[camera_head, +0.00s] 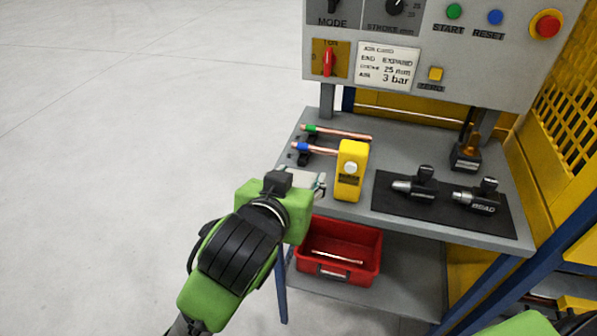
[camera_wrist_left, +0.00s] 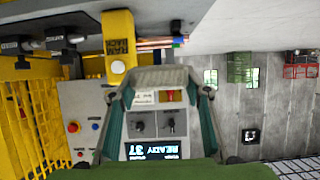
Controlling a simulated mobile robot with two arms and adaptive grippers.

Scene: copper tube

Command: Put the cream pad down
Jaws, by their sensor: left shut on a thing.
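The round cream pad (camera_head: 350,168) sits on the front of an upright yellow housing (camera_head: 349,188) at the bench's front edge. In the left wrist view the pad (camera_wrist_left: 118,67) shows beside the housing's RAM BACK label. My left gripper (camera_head: 318,184) is just left of the housing, apart from the pad. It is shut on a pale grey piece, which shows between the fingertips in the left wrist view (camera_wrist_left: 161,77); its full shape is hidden. My right gripper is out of view.
Two copper tubes (camera_head: 345,134) with green and blue bands lie behind the gripper. Black tools lie on a dark mat (camera_head: 440,216) to the right. A red bin (camera_head: 350,272) stands below. The control panel (camera_head: 450,60) rises behind the bench. The floor at left is clear.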

